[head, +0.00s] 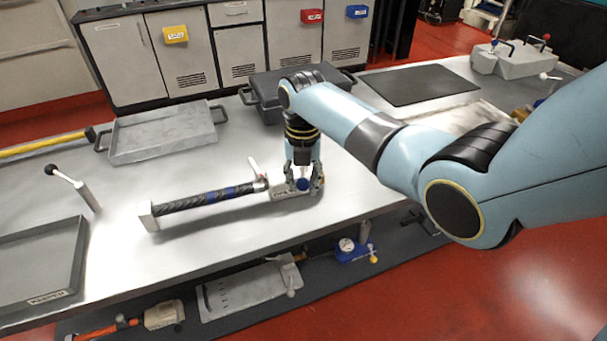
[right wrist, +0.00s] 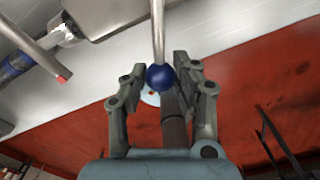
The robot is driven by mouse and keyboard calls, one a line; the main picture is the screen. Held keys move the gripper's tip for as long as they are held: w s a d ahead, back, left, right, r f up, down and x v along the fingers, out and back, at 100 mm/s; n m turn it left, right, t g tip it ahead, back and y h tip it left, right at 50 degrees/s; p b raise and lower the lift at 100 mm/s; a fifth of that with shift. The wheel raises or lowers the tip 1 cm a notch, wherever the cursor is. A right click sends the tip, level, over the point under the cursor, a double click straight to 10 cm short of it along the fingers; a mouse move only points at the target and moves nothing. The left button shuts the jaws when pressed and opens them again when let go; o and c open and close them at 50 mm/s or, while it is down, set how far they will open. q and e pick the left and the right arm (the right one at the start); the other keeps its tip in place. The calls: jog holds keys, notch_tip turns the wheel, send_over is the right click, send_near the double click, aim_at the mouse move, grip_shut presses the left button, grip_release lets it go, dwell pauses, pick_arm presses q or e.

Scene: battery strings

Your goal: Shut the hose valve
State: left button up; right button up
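A dark hose (head: 210,200) with blue bands lies on the steel table, with a grey end block at its left. A grey valve body (head: 282,189) is at its right end. The valve's lever (right wrist: 158,28) is a metal rod ending in a blue ball knob (right wrist: 160,77); the knob also shows in the head view (head: 303,184). My right gripper (right wrist: 160,72) points down over the lever end, its fingers apart on either side of the knob. I cannot tell whether a finger touches it. My left gripper is not in view.
A pale rod (head: 254,166) stands up near the valve. A grey tray (head: 160,151), a black case (head: 262,88) and a dark mat (head: 420,85) lie farther back. A black-knobbed lever post (head: 87,193) and a dark tray (head: 72,262) are at left. The table's front edge is close.

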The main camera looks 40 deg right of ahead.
grip_shut()
jog(key=shift+s+d+n+p, duration=0.45)
jog(key=shift+d+n+p, duration=0.2)
jog(key=shift+n, duration=0.35)
jog(key=shift+d, duration=0.15)
jog(key=shift+s+n, duration=0.1)
jog(key=shift+n, duration=0.2)
jog(key=shift+s+d+f+n+b, duration=0.1)
jog(key=shift+s+d+n+b, duration=0.15)
jog(key=shift+d+n+b, duration=0.75)
jog(key=shift+a+p, duration=0.2)
jog(key=shift+p, duration=0.15)
